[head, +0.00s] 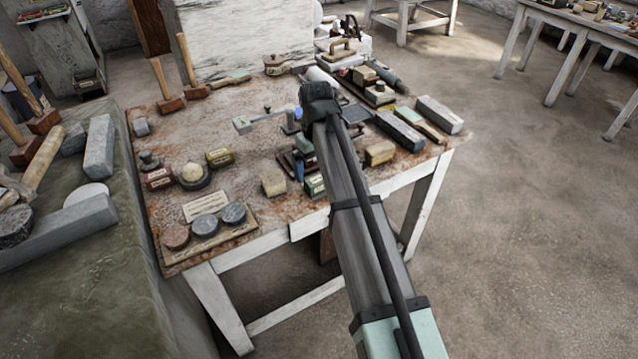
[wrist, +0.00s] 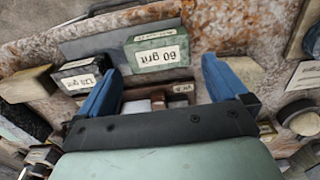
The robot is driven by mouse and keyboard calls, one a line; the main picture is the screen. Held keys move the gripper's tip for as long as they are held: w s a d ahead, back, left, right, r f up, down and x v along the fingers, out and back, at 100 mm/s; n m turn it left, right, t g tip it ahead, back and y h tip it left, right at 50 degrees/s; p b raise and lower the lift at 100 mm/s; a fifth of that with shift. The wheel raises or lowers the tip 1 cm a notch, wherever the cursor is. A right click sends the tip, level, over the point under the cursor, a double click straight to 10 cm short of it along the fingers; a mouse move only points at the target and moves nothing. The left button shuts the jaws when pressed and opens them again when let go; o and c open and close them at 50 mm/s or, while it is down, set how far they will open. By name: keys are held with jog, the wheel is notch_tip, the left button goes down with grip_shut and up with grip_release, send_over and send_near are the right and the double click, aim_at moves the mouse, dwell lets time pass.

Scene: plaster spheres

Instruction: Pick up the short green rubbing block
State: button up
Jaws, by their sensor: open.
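A short green block (wrist: 157,50) with a white "60 grit" label lies ahead of my gripper (wrist: 159,66) in the wrist view. My gripper's two blue fingers are spread wide, with the block in line with the gap between them. Nothing is held. In the head view, my gripper (head: 299,166) is low over the worktable, partly hidden by my arm. A small green block with a pale label (head: 315,186) shows beside my arm there, partly covered.
A dark block labelled "120 grit" (wrist: 82,77) lies close by the left finger. A tan block (head: 273,182) and a tray of round stones (head: 240,233) are nearby on the worktable (head: 275,218). Mallets (head: 170,104) stand at the back left.

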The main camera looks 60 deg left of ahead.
aim_at(318, 177)
jog(key=f, duration=0.4)
jog(key=shift+d+f, duration=0.15)
jog(key=shift+d, duration=0.15)
jog(key=c, duration=1.1)
